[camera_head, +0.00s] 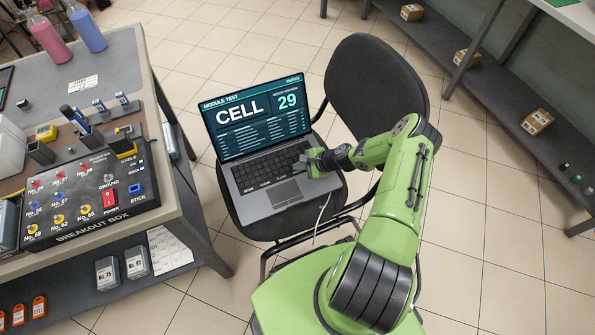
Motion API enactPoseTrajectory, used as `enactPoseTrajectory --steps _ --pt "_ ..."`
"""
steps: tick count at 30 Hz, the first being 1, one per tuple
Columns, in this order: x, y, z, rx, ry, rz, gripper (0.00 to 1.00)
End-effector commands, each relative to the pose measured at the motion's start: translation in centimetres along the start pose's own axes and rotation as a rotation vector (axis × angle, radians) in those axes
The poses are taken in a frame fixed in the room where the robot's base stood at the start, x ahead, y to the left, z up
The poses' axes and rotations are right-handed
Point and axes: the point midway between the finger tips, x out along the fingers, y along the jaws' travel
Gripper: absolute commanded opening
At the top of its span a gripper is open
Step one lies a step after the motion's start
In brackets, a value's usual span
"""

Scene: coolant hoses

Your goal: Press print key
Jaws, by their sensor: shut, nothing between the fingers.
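An open laptop (265,145) sits on the seat of a black chair. Its screen (257,115) reads "MODULE TEST", "CELL" and "29". The dark keyboard (262,172) lies below the screen, with the touchpad (285,193) in front of it. Small labels show along the front of the keyboard, too small to read surely. I cannot tell which key is the print key. My gripper (303,165) is shut and empty at the right end of the keyboard, and it hides some keys there. I cannot tell whether it touches them.
The black chair (375,85) has its backrest behind and right of the laptop. A workbench on the left holds a breakout box (85,200) with coloured sockets, and bottles (87,28). A white cable (322,215) hangs by the seat. Shelves with small boxes (537,122) stand at right.

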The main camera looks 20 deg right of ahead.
Motion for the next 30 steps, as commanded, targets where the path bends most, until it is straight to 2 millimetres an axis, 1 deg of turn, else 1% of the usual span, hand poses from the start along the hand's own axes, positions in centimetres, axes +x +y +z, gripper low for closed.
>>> enactPoseTrajectory --steps 9,17,30 --pt "0.01 0.01 -0.01 0.000 0.000 0.000 0.00" --pt "0.66 0.49 -0.48 0.000 0.000 0.000 0.00" --pt "0.70 0.51 -0.51 0.000 0.000 0.000 0.00"
